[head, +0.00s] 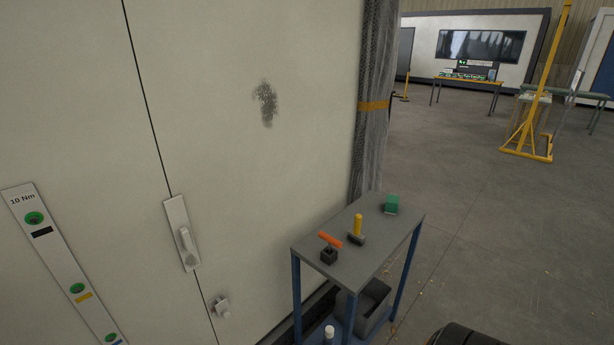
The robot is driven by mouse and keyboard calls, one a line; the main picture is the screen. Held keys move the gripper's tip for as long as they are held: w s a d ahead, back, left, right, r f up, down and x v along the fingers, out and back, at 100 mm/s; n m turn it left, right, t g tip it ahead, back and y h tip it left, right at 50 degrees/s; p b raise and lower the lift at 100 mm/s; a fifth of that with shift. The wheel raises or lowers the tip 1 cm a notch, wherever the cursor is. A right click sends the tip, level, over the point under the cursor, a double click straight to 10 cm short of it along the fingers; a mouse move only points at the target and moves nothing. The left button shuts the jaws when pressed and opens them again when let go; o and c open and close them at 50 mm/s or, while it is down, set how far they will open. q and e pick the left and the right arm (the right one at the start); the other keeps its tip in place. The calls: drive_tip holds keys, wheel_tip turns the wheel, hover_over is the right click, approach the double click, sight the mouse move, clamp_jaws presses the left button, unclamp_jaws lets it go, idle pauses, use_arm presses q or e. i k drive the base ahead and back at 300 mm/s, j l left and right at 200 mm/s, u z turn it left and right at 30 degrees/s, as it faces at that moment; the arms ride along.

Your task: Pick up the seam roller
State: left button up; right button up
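A tool with an upright yellow handle (358,224) and a dark cylindrical head (356,239) stands on the grey top of a small cart (328,230). It looks like the seam roller, though it is small in the view. To its left, an orange T-shaped handle (330,240) sits at a black block (329,256). A green block (392,204) lies at the cart's far right corner. Neither of my grippers shows in the head view.
A pale wall panel (240,60) with a dark smudge (267,104) rises left of the cart. A grey bin (369,306) and a white-capped item (329,334) sit below the cart's top. Floor (500,230) to the right is open.

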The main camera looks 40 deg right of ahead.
sight(354, 235)
drive_tip(key=z, duration=1.8)
